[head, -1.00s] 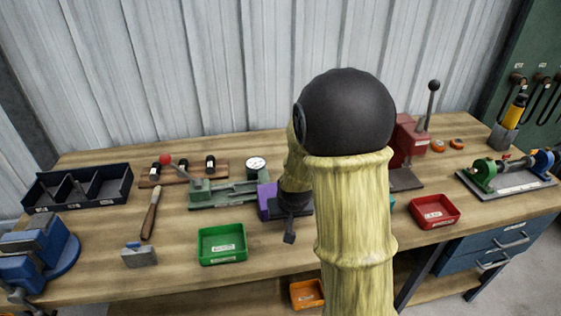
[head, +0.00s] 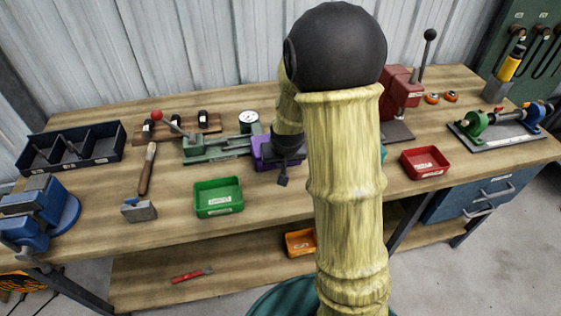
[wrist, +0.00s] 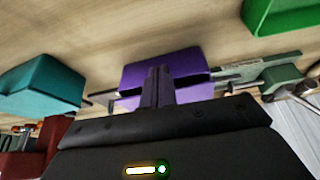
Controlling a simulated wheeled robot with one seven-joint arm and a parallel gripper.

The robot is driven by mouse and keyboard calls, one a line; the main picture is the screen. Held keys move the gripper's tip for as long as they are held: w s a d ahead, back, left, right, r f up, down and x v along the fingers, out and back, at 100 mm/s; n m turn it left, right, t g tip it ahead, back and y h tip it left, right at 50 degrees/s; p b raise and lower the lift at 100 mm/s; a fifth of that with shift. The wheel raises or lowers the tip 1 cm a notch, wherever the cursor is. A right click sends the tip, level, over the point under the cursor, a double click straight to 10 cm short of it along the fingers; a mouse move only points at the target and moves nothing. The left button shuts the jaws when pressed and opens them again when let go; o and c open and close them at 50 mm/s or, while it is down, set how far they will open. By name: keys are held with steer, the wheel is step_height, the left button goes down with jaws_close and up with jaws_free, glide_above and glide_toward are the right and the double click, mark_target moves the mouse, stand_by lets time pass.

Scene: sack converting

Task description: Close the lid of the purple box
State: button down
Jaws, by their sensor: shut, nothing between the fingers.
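The purple box (head: 261,151) sits toward the back middle of the bench, partly hidden behind my gripper in the head view. In the wrist view the purple box (wrist: 135,75) is straight ahead of the fingers, with a dark gap running across it between two purple parts. I cannot tell how far its lid stands open. My gripper (head: 283,181) is shut and empty, its fingers pointing down by the box's front. In the wrist view the closed fingers (wrist: 158,72) overlap the box; contact cannot be told.
A green tray (head: 218,208) lies to the front left and a red tray (head: 425,173) to the right. A green lever tool (head: 215,155) stands just left of the box. A teal container (wrist: 45,85) shows beside it in the wrist view. Bare bench lies in front.

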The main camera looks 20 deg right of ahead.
steer(key=s+a+r, duration=0.1)
steer(key=s+r, duration=0.2)
steer(key=s, duration=0.7)
steer(key=shift+a+r, duration=0.3)
steer(key=s+a+r+n+g+p, duration=0.1)
steer(key=s+a+r+g+p, duration=0.1)
steer(key=s+r+p, duration=0.3)
step_height(320, 180, up, 2)
steer(key=shift+s+a+r+n+y, duration=0.1)
steer(key=shift+s+a+n+y, duration=0.15)
steer(key=shift+s, duration=0.45)
